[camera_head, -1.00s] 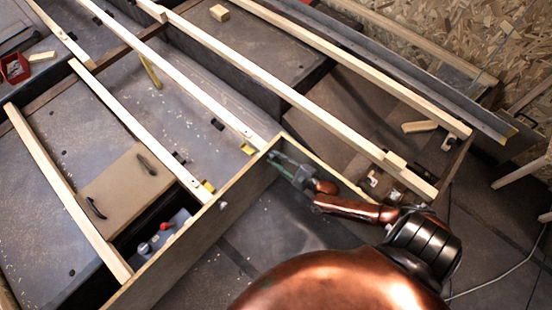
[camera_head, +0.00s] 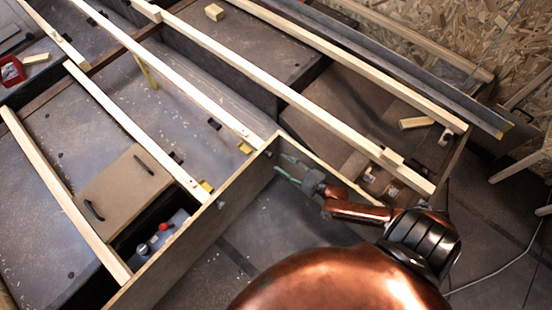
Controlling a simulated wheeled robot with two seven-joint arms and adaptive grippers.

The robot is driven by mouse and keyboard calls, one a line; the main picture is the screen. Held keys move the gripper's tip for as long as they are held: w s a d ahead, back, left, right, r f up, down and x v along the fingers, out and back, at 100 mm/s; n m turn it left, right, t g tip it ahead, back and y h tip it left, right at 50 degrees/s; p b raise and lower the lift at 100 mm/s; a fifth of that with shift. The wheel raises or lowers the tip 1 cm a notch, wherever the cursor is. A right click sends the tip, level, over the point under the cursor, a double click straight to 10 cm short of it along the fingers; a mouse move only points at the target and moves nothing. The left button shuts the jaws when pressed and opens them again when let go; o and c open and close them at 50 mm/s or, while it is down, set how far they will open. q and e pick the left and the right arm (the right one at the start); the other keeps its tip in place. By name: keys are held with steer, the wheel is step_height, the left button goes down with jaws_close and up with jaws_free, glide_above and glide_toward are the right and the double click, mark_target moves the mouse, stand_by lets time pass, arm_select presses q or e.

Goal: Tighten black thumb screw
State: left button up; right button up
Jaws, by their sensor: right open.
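My right gripper (camera_head: 281,164) is open, with two slim greenish fingers spread apart and nothing visible between them. It is beside the inner face of a dark wooden board (camera_head: 218,215), near that board's upper corner; I cannot tell whether it touches. I cannot pick out the black thumb screw for certain. A small pale knob (camera_head: 220,205) sits on the board's inner side, left of and below the gripper. My left gripper is not in view.
Long pale wooden slats (camera_head: 290,95) cross the frame. A brown box lid (camera_head: 122,192) with dark handles lies at left, near a red knob (camera_head: 164,227). A wood offcut (camera_head: 417,122) lies at right. A chipboard wall (camera_head: 450,35) stands behind.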

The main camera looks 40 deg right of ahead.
steer(key=s+d, duration=0.1)
steer(key=s, duration=0.5)
steer(key=shift+s+r, duration=0.15)
steer(key=shift+s, duration=0.25)
